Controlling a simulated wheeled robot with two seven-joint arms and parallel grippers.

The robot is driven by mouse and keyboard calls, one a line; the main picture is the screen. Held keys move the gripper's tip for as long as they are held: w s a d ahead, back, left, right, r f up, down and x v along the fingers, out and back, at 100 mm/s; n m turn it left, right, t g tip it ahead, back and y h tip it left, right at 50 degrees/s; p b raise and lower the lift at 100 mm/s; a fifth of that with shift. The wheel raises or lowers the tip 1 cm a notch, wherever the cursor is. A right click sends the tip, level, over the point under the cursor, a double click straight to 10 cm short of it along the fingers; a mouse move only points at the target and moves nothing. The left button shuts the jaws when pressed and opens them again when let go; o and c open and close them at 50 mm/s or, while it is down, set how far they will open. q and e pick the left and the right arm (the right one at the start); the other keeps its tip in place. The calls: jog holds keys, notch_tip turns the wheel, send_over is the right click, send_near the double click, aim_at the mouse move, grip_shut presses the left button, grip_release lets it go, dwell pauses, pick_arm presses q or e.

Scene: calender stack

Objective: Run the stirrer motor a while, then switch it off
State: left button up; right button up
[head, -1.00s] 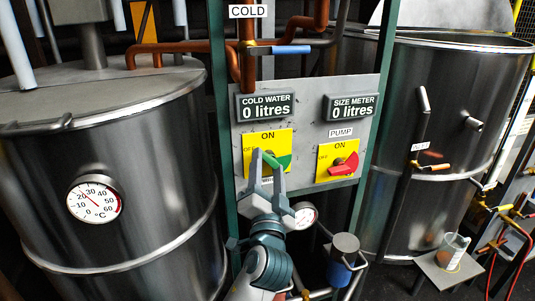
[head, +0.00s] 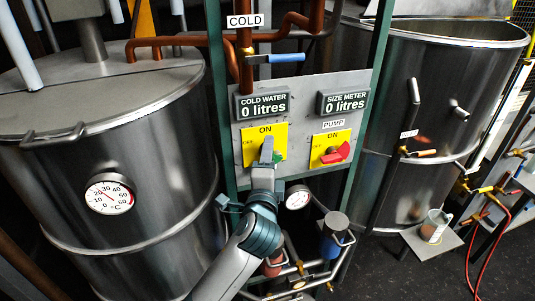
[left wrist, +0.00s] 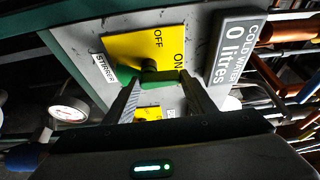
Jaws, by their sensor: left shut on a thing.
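The stirrer switch is a green knob (left wrist: 151,77) on a yellow plate (left wrist: 130,48) marked OFF and ON, beside a STIRRER label (left wrist: 105,68). In the left wrist view the green handle runs across between the fingers, with one end toward ON. My left gripper (left wrist: 163,96) is shut on this knob. In the head view the same gripper (head: 267,150) stands nearly upright in front of the yellow plate (head: 280,132), with a bit of green knob (head: 279,155) showing at its right. My right gripper is out of view.
A red pump switch (head: 335,153) sits to the right on the same grey panel. Above are the cold water display (head: 263,104) and size meter display (head: 345,103), both at 0 litres. Steel tanks stand left (head: 150,150) and right (head: 440,90). Pipes and a gauge (head: 298,197) lie below.

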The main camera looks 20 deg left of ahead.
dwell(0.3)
pick_arm(q)
jog(key=o, duration=1)
jog(key=shift+d, duration=0.1)
jog(key=shift+o, duration=0.2)
jog(key=v, duration=1.7)
jog(key=shift+s, duration=0.2)
dwell(4.5)
